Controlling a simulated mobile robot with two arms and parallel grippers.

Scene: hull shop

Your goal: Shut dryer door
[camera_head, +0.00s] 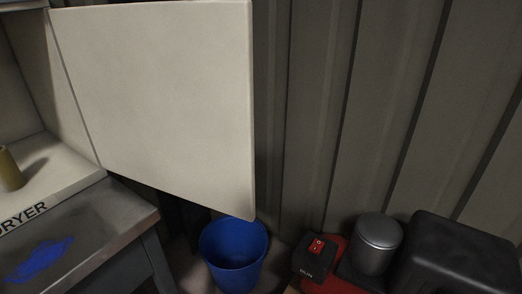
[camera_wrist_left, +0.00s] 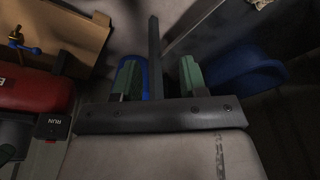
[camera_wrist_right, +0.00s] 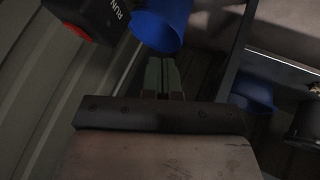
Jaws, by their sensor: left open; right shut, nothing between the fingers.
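The dryer door (camera_head: 155,95) is a flat pale panel in the head view. It stands wide open, swung out to the right from the hinge edge of the dryer (camera_head: 55,175). The dryer's opening is exposed at the left, with a tan cylinder (camera_head: 10,170) inside it. Neither gripper shows in the head view. My left gripper (camera_wrist_left: 160,75) is open, its green fingers apart with nothing held. My right gripper (camera_wrist_right: 163,73) is shut and empty. The door cannot be made out in either wrist view, so its distance from the grippers cannot be told.
A blue bucket (camera_head: 233,258) stands on the floor below the door's free edge. A bench (camera_head: 105,225) with a blue stain is under the dryer. A red machine (camera_head: 325,270) with a black switch box is at lower right. A corrugated wall (camera_head: 400,110) is behind.

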